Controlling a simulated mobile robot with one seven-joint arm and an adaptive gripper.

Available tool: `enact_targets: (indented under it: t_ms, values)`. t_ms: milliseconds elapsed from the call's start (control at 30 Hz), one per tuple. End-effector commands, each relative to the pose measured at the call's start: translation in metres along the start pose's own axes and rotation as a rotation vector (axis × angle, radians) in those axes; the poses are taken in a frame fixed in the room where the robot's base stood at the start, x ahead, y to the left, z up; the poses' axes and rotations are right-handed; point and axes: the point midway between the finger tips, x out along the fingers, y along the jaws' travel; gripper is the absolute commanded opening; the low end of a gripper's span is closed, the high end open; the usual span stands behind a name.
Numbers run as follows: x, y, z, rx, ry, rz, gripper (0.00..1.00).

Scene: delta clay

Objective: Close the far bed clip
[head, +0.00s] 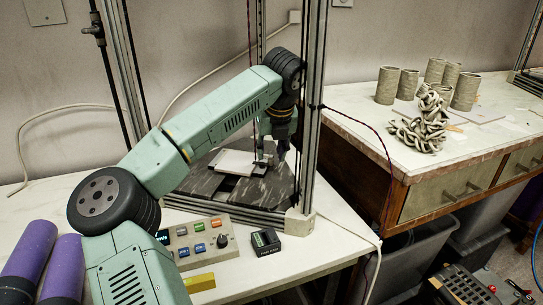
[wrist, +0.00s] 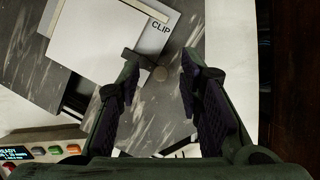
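A white square bed plate (head: 234,163) lies on a dark, streaked base inside the metal frame. In the head view my gripper (head: 270,152) is small and partly hidden by the arm.
Frame posts (head: 310,110) stand close right of my gripper. A control box with coloured buttons (head: 203,241) and a small black box (head: 265,241) stand in front. Clay cylinders (head: 408,84) and a coiled clay heap (head: 425,125) stand on the right-hand bench.

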Motion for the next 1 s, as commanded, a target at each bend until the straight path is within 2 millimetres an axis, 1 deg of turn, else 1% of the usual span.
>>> enact_targets:
  t_ms: [33,200,300,400,567,1000]
  values:
    - [-0.011,0.000,0.005,-0.002,-0.003,0.000,0.34]
    - [-0.042,0.001,0.018,-0.002,-0.003,0.000,0.34]
    - [-0.057,0.001,0.024,-0.001,-0.003,-0.001,0.34]
    - [-0.068,0.002,0.028,-0.002,-0.002,-0.001,0.34]
    - [-0.075,0.002,0.031,0.000,-0.001,-0.001,0.34]
    - [-0.075,0.002,0.031,0.000,0.000,-0.001,0.34]
